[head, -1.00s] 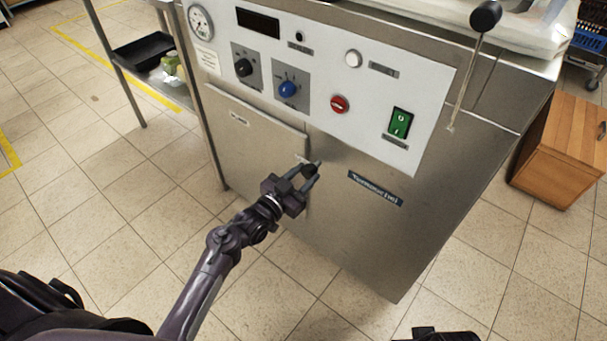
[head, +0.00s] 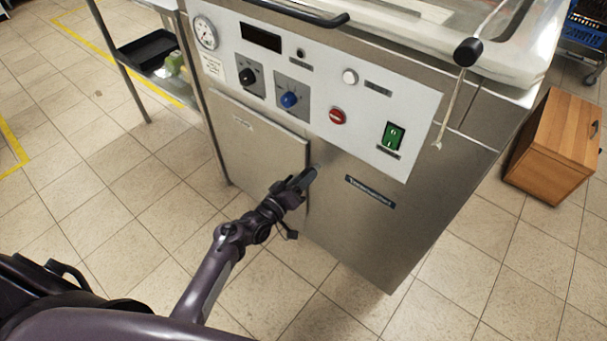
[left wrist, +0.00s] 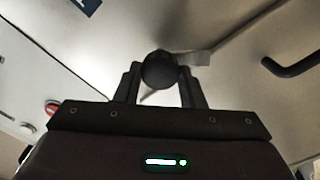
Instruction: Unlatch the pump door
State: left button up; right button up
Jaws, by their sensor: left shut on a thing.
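The pump door (head: 258,143) is the flat steel panel on the left of the machine's front, and it looks closed. My left gripper (head: 308,178) is at the door's right edge. In the left wrist view its fingers (left wrist: 160,85) stand on both sides of a round black knob (left wrist: 159,70) and are shut on it. A small grey metal piece (left wrist: 197,58) shows behind the knob. In the head view the gripper hides the knob and most of the latch. My right gripper is not in view.
Above the door is a white control panel (head: 312,100) with a gauge, dials and buttons. A lever with a black knob (head: 467,52) hangs at its right. A wooden cabinet (head: 553,148) stands at the right. A dark curved handle (left wrist: 291,67) shows in the wrist view.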

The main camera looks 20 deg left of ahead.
pick_arm(q)
jog(key=shift+f+n+p, duration=0.1)
jog(key=shift+n+p, duration=1.3)
jog(key=shift+n, duration=2.3)
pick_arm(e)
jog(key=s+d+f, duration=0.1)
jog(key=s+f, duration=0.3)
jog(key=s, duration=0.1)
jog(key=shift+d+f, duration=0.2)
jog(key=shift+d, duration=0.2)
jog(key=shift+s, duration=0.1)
pick_arm(q)
jog(key=o, duration=1)
jog(key=shift+a, duration=0.1)
jog(key=p+v, duration=0.1)
jog(key=v, duration=0.6)
jog(key=shift+s, duration=0.35)
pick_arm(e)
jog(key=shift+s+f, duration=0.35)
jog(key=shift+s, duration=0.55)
